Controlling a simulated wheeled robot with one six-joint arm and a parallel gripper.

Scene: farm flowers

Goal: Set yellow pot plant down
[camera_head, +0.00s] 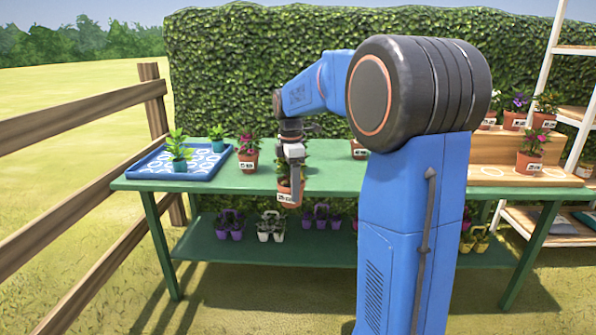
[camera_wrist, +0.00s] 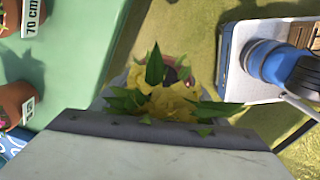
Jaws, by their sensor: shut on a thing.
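My gripper (camera_head: 292,172) is shut on the yellow pot plant, a terracotta pot (camera_head: 290,192) with a white label and green leaves. In the head view it hangs upright at the front edge of the green table (camera_head: 215,187); I cannot tell its exact height above the top. In the wrist view the yellow flowers and leaves (camera_wrist: 168,104) fill the space at the gripper, and the pot beneath is mostly hidden. The green tabletop (camera_wrist: 70,60) lies to the left there, with grass behind the plant.
A blue tray (camera_head: 150,172) with small teal-potted plants stands at the table's left end. A pink-flowered pot (camera_head: 249,160) stands left of my gripper. A wooden step stand (camera_head: 490,150) with pots is at the right. Flower packs (camera_head: 270,232) sit on the lower shelf.

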